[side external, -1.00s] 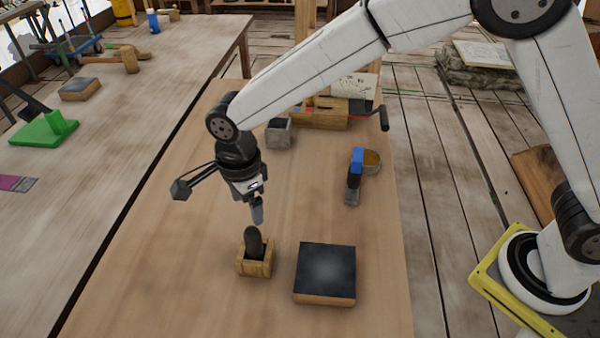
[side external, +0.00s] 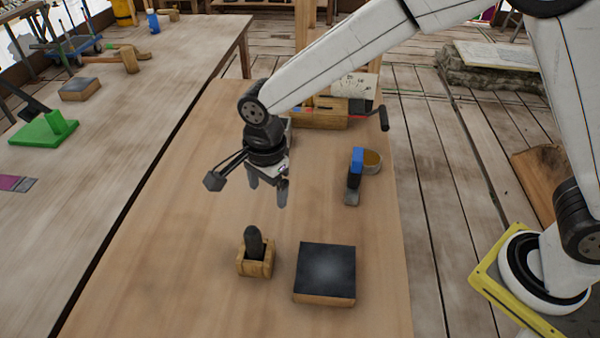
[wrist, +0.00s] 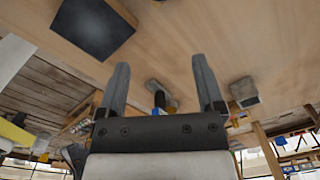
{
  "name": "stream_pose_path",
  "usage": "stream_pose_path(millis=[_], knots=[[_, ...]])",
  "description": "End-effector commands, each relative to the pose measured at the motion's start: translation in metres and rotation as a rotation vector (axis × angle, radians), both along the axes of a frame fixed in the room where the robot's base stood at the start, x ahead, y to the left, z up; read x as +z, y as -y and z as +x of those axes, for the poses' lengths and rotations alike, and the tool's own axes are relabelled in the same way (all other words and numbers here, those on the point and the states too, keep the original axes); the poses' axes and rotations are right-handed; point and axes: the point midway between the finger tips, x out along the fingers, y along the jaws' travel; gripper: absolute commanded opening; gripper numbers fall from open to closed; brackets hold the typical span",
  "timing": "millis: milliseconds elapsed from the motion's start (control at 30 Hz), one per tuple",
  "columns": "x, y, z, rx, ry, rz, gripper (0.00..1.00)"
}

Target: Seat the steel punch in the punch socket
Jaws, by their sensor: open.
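The steel punch (side external: 253,241) is a dark, round-topped cylinder standing in the small wooden punch socket (side external: 255,267). Its upper part sticks out above the socket and looks slightly tilted in the side view. Its lower end is hidden inside the socket, so I cannot tell how deep it sits. My gripper (side external: 267,195) is above the table, behind and clear of the punch, with its two fingers apart and nothing between them. The wrist view also shows my gripper (wrist: 160,62) with the fingers spread and empty.
A dark-topped square block (side external: 325,271) sits right of the socket. A wooden box (side external: 320,118) is at the back. The table between gripper and socket is clear.

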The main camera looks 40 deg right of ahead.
Motion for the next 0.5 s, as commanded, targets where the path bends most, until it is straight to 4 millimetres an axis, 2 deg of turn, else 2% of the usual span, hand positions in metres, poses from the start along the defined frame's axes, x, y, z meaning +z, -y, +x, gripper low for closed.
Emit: stream_pose_path(millis=[100, 500], knots=[[0.004, 0.03, -0.003, 0.12, 0.021, 0.003, 0.86], [0.008, 0.119, -0.031, 0.573, 0.098, -0.023, 0.86]])
